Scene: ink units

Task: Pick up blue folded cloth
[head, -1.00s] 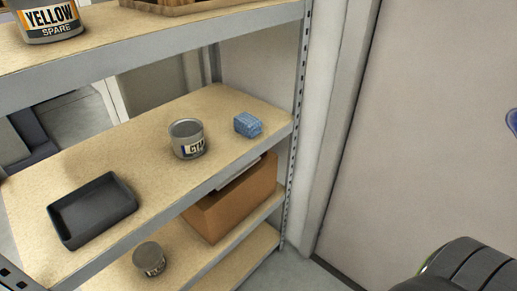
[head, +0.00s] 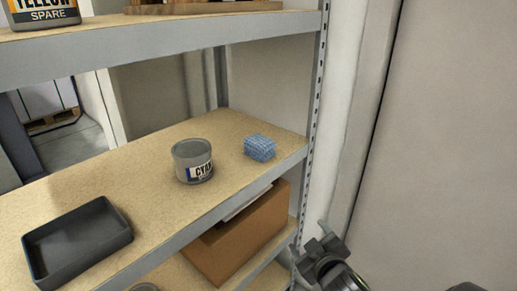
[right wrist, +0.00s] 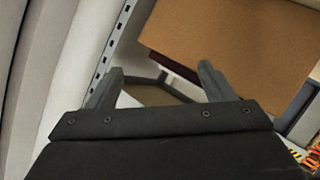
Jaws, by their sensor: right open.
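The blue folded cloth (head: 260,148) lies on the middle shelf (head: 120,165), near its right end, to the right of a grey can marked CYAN. My right gripper (head: 322,240) is at the lower right in the head view, in front of the shelf's right post and lower than the cloth. In the right wrist view the right gripper (right wrist: 160,88) has its two fingers spread apart with nothing between them. The cloth does not show in the right wrist view. My left gripper is not in view.
The cyan can (head: 193,161) stands left of the cloth. A black tray (head: 77,240) lies further left. A cardboard box (head: 240,235) is on the shelf below. The right post (head: 314,110) borders the shelf.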

